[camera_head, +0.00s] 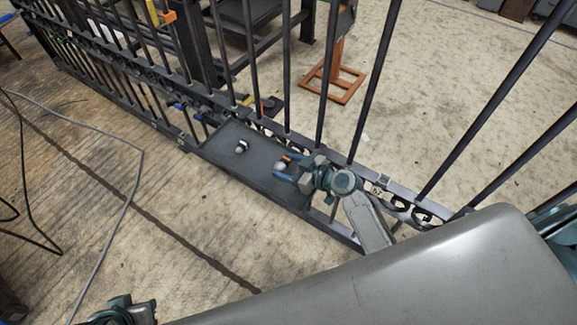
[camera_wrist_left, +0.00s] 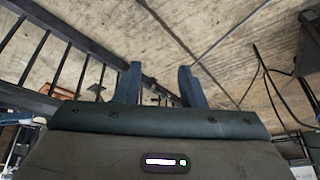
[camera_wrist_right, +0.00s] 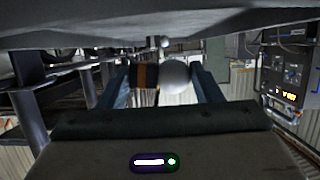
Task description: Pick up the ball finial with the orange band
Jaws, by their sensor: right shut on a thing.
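The ball finial with the orange band (camera_head: 281,166) is at the right part of a dark tray (camera_head: 225,153) on the gate. It has a pale grey ball and a dark stem with an orange band. My right gripper (camera_head: 283,168) is shut on it; in the right wrist view the finial (camera_wrist_right: 168,77) lies crosswise between the two blue fingers (camera_wrist_right: 166,88). A second finial (camera_head: 241,147) with a pale ball and a dark stem lies further left on the tray. My left gripper (camera_wrist_left: 158,84) is open and empty, away from the tray.
The black iron gate (camera_head: 287,75) with upright bars and scrollwork runs behind the tray. An orange-brown stand (camera_head: 336,80) is beyond the bars. Cables (camera_head: 137,180) lie on the floor at left. The floor in front of the tray is clear.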

